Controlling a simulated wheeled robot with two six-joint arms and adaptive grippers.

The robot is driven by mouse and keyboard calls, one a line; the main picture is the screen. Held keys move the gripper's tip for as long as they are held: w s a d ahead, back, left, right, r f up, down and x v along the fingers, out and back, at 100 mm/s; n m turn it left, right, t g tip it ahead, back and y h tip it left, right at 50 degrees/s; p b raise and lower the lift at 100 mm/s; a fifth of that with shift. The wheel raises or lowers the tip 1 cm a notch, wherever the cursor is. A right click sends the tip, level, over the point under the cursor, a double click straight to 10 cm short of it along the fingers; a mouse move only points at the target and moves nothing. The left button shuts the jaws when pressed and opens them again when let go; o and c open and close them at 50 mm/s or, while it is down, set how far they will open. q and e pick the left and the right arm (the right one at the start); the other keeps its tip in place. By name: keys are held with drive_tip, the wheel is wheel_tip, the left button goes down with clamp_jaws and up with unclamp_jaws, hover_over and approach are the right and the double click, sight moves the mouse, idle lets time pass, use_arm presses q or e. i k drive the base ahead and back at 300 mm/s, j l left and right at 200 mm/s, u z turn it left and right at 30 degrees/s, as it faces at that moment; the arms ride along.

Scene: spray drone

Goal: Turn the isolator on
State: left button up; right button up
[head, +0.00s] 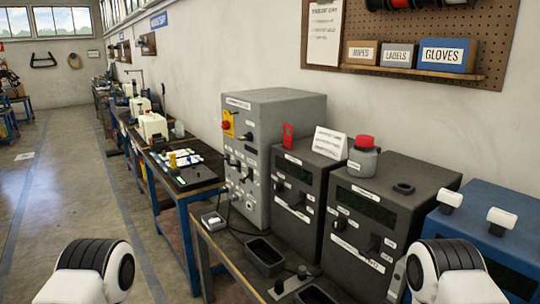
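A tall light grey cabinet (258,118) stands on the bench near the middle. On its front is a red knob (226,125) on a yellow plate, which looks like the isolator; its exact setting is too small to read. Below the knob are several small switches and labels. My left and right arm links show at the bottom left and bottom right corners. Neither gripper's fingers show, and no part of my arms touches the cabinet.
Right of the cabinet stand two dark grey units (370,221), with a red tag (288,135), a white card (330,142) and a red-capped bottle (363,157) on top. A blue box (487,240) is at the right edge. Dark trays (264,256) lie in front.

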sight(225, 125)
drive_tip(key=i+j+z, duration=0.3)
drive_tip(key=i+j, duration=0.2)
drive_tip(key=j, duration=0.2)
drive_tip(key=i+j+z, duration=0.15)
drive_tip(key=j, duration=0.2)
drive_tip(key=i+j+z, duration=0.15)
drive_tip(key=j, duration=0.25)
drive_tip(key=i, duration=0.1)
